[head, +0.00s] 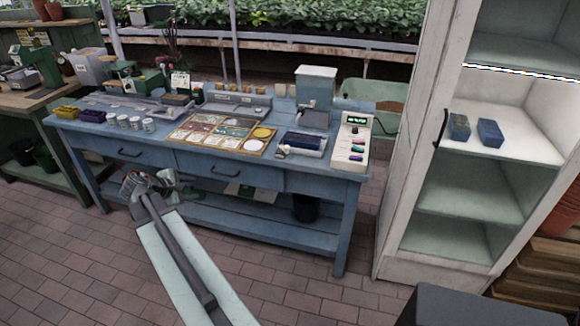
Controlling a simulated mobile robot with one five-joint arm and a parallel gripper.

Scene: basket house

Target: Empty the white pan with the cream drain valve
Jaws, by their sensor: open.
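A low tray-like unit (306,151) sits on the right part of the blue table (230,149). It has a dark blue top, a pale front edge and a small pale fitting at its left front corner. It may be the white pan with the cream drain valve, but it is too small to be sure. Whether it holds any liquid cannot be seen. My gripper (150,182) is open and apart from this unit, low in front of the table's left drawer. Nothing shows clearly between its fingers.
A meter with coloured knobs (354,143) stands right of the tray unit; a pale blue bin (316,86) stands behind it. A sorting tray (222,133) and white cups (130,122) lie leftward. A black bucket (305,208) is below. A white cabinet (403,150) stands right. Brick floor is clear.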

